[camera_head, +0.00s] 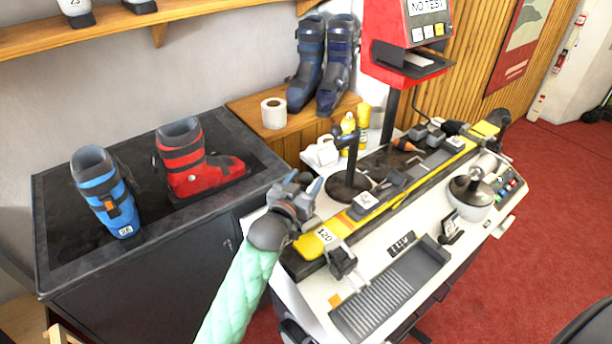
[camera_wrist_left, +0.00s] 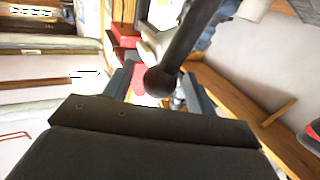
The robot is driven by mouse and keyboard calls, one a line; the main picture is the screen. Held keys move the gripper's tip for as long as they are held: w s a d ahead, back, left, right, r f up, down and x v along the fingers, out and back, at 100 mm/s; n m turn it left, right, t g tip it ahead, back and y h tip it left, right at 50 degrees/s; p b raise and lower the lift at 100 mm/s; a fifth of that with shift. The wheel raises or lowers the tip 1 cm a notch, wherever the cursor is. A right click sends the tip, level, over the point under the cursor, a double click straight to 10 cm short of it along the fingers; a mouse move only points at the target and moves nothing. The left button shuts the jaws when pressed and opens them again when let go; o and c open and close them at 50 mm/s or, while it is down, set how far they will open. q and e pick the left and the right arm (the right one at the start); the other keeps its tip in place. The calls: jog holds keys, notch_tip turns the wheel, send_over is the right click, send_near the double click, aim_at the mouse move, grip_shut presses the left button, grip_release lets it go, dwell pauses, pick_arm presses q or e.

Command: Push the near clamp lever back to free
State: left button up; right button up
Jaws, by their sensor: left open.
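The near clamp lever (camera_head: 352,160) is a dark rod with a ball knob at its top. It stands roughly upright from a round dark base beside the yellow ski (camera_head: 372,205). My left gripper (camera_head: 309,186) is open and empty, to the left of the lever and lower in the picture than its knob. In the left wrist view the ball knob (camera_wrist_left: 160,82) and its rod show in line with the gap between the open fingers (camera_wrist_left: 160,92). I cannot tell whether they touch. My right gripper is out of view.
A dark cabinet (camera_head: 150,265) with blue and red boots stands left. A red machine (camera_head: 405,40) on a post stands behind.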

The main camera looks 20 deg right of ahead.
pick_arm(q)
jog(key=shift+w+d, duration=0.25)
jog(key=shift+w, duration=0.05)
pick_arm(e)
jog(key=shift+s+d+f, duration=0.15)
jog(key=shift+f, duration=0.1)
